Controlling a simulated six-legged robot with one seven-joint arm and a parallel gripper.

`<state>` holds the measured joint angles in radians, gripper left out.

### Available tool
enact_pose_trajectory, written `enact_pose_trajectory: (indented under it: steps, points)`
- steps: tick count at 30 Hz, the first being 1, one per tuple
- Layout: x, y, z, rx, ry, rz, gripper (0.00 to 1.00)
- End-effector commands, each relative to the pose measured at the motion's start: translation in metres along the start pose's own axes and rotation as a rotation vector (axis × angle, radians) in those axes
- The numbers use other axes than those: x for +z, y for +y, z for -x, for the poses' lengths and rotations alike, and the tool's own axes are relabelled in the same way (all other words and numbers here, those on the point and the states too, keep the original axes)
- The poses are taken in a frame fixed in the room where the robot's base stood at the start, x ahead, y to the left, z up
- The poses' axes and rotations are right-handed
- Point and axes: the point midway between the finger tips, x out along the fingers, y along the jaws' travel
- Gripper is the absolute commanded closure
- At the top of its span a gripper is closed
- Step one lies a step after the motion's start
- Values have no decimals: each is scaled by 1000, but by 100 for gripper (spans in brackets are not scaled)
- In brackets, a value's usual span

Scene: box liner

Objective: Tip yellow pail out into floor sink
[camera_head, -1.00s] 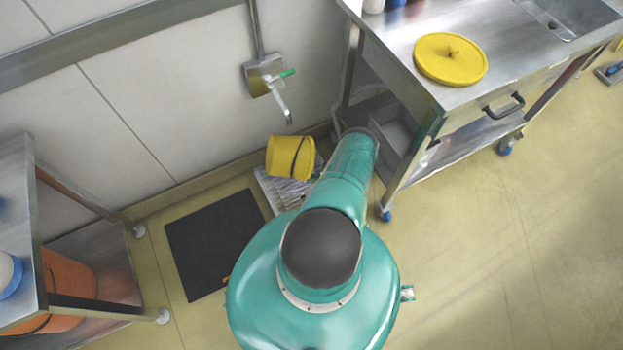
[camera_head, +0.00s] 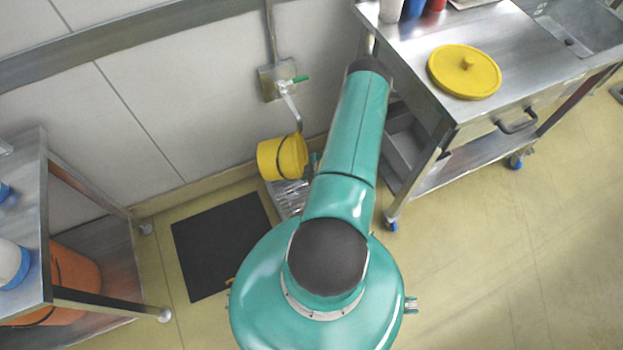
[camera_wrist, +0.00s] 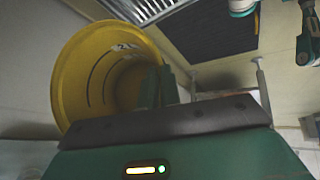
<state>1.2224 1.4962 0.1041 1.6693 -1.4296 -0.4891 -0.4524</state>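The yellow pail (camera_head: 277,158) hangs tipped on its side above the floor sink (camera_head: 284,198), just below the wall tap, in the head view. In the wrist view the pail (camera_wrist: 72,82) shows its open mouth and inner wall with dark marks; I see no liquid in it, but its depths are shadowed. My gripper (camera_wrist: 168,88) is at the pail's side, a green finger against it, and appears shut on it; the exact grip is partly hidden. The sink's slatted grate (camera_wrist: 160,10) shows at the top of the wrist view.
A wall tap (camera_head: 288,95) with a green lever is close above the pail. A dark mat (camera_head: 222,245) lies left of the sink. A steel cart (camera_head: 440,120) with a yellow lid (camera_head: 465,71) stands right; a steel shelf (camera_head: 48,220) with an orange bucket (camera_head: 70,280) stands left.

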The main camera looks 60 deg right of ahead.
Motion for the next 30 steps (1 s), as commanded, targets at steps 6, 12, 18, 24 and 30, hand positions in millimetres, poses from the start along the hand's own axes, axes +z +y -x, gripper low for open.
enact_pose_trajectory:
  steps: [6,12,18,24,30]
  points:
    - [-22,3,9,-13,-120,29,100]
    - [-35,5,13,-23,-230,53,100]
    - [-47,7,17,-28,-323,73,100]
    - [-58,9,21,-34,-414,90,100]
    - [-70,11,25,-41,-509,109,100]
